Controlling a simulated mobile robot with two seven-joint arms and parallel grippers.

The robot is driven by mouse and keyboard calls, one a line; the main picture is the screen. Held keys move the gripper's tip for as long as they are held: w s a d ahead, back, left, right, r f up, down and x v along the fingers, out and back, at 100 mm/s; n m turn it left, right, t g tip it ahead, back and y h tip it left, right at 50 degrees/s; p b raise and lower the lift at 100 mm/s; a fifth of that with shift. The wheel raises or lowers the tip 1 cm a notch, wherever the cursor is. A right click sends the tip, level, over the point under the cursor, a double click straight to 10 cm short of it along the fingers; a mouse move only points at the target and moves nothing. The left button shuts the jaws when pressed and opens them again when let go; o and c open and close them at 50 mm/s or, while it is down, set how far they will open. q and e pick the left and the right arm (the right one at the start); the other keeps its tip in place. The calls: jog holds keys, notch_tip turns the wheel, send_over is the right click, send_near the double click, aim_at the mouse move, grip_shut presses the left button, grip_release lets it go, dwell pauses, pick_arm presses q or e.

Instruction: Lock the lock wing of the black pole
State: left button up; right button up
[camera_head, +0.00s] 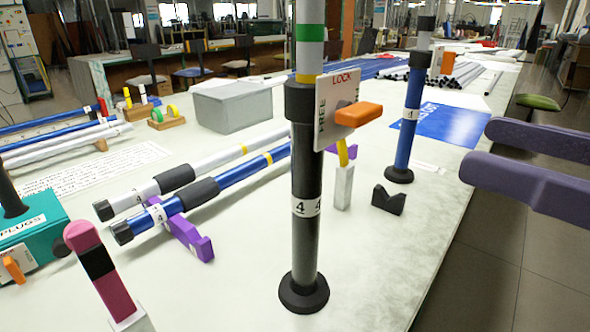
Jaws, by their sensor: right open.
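The black pole (306,240) stands upright on a round black foot on the table, with a "4" label around it. A grey upper tube with a green band rises from its black collar. A white card at the collar (326,122) reads LOCK along its top and FREE along its left side. The orange lock wing (358,114) sits on the card and points to the right. My right gripper (478,148) has two purple fingers at the right edge, apart and empty, to the right of the wing and not touching it. My left gripper is not seen.
A blue pole (408,130) stands behind, right of the black pole. White and blue poles (228,190) lie on a purple rest (187,236) at left. A black V-block (388,200) and a pink handle (94,260) stand nearby. The table's right edge is close.

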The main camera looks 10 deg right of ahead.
aim_at(372, 116)
pick_arm(q)
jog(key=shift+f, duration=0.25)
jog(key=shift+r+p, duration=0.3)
jog(key=shift+p, duration=0.1)
pick_arm(e)
jog(key=p+x, duration=0.4)
jog(key=x, duration=0.5)
jog(key=shift+w+d+r, duration=0.15)
jog(key=shift+d, duration=0.05)
jog(key=shift+w+a, duration=0.35)
jog(key=shift+w, duration=0.05)
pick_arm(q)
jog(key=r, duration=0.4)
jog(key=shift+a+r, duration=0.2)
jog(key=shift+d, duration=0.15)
pick_arm(e)
grip_shut()
